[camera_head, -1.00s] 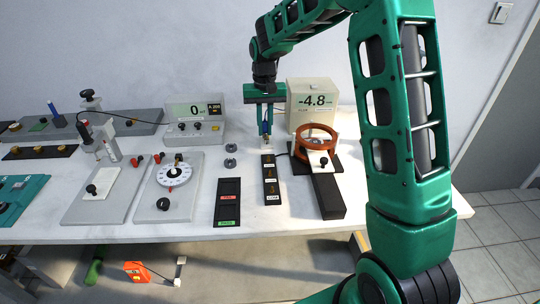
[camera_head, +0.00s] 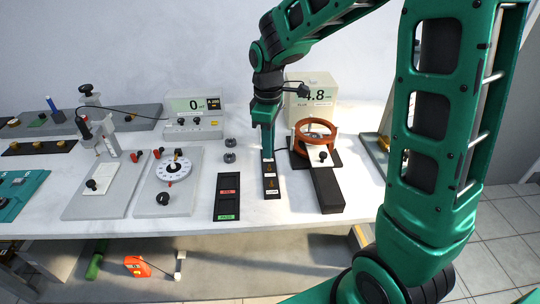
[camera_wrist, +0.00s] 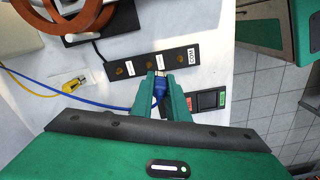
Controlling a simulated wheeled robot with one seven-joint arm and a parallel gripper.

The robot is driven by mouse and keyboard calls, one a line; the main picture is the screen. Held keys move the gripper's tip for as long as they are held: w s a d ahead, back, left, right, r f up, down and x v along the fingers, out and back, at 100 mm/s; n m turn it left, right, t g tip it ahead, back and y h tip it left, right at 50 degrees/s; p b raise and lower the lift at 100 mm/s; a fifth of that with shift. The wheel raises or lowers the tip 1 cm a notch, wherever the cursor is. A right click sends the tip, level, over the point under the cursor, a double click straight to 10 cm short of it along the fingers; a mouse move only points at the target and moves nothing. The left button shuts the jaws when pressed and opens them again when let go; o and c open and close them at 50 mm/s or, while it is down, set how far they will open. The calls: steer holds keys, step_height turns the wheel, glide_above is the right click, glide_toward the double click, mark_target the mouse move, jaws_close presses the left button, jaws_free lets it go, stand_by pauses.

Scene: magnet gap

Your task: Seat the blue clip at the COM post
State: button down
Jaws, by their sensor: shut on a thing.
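My gripper (camera_wrist: 161,98) is shut on the blue clip (camera_wrist: 160,86), which shows between the fingers in the wrist view. The clip's metal tip overlaps the edge of the black terminal strip (camera_wrist: 106,75) near its middle; I cannot tell whether it touches. The COM post (camera_wrist: 180,58) is a brass stud beside the COM label (camera_wrist: 194,55), at the strip's right end, up and right of the clip. In the head view my gripper (camera_head: 267,155) is over the far part of the strip (camera_head: 270,183); the clip is hidden there.
A blue lead trails left from the clip, past a yellow clip (camera_wrist: 73,85) on the table. An orange coil (camera_head: 316,129) stands right of the strip. A black tray with red and green labels (camera_head: 228,200) lies to the left. The meter box (camera_head: 308,97) is behind.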

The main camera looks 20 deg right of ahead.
mark_target(272, 181)
steer(key=s+n, duration=0.2)
steer(key=s+a+n, duration=0.1)
steer(key=s+n, duration=0.1)
steer(key=shift+s+f, duration=0.1)
steer(key=shift+s, duration=0.15)
steer(key=shift+d, duration=0.1)
steer(key=shift+f, duration=2.1)
steer(key=shift+f, duration=1.4)
steer(key=c, duration=1.6)
jaws_free()
steer(key=shift+c, duration=0.2)
